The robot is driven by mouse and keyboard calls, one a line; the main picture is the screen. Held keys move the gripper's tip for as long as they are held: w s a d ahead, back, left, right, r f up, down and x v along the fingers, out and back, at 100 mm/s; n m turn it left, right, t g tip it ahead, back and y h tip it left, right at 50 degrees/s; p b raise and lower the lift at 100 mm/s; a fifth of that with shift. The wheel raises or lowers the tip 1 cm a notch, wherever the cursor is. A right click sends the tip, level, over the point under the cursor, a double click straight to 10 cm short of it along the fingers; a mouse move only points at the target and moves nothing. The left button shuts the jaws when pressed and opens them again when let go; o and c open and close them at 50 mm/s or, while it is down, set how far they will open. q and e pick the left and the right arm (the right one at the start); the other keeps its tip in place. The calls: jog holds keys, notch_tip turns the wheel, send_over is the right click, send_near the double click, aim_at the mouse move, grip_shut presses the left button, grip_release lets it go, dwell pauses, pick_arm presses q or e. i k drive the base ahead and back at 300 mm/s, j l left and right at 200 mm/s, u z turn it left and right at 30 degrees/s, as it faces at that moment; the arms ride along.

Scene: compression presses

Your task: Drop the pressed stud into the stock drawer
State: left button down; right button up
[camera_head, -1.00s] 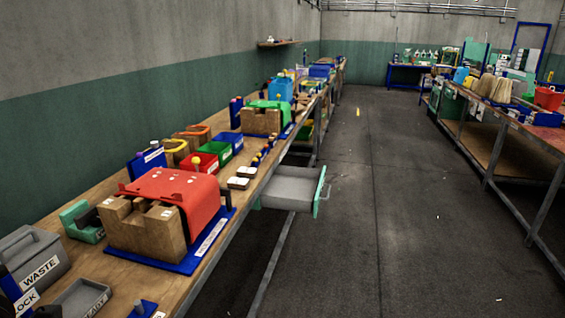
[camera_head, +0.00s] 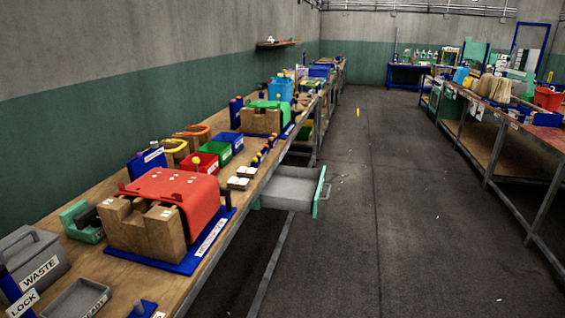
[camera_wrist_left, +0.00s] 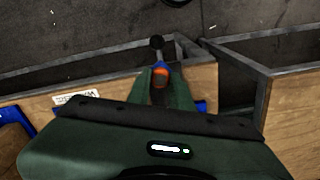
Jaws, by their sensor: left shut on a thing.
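The stock drawer (camera_head: 290,188), grey with a green front (camera_head: 320,191), is pulled out from the bench's right side in the head view. Its tray looks empty from here. My left gripper (camera_wrist_left: 160,80) shows only in the wrist view, over the bench edge. My right gripper is in neither view.
A red press (camera_head: 174,186) with a wooden block (camera_head: 143,228) stands on a blue base. Red (camera_head: 199,164), green and blue bins sit behind it. A grey waste box (camera_head: 35,262) is at front left. The floor right of the drawer is clear.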

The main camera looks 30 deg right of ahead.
aim_at(282, 192)
jog(key=k, duration=0.65)
jog(key=z, duration=1.4)
jog(key=i+j, duration=0.1)
jog(key=i, duration=0.35)
jog(key=i+j+z, duration=0.15)
jog(key=i, duration=0.3)
jog(key=i+j, duration=0.2)
jog(key=i, duration=1.05)
jog(key=i+j, duration=0.1)
jog(key=i, duration=0.7)
jog(key=i+l+u, duration=0.1)
jog(key=i+u, duration=0.35)
jog(key=i+l+u, duration=0.2)
jog(key=u, duration=0.3)
jog(key=i, duration=0.1)
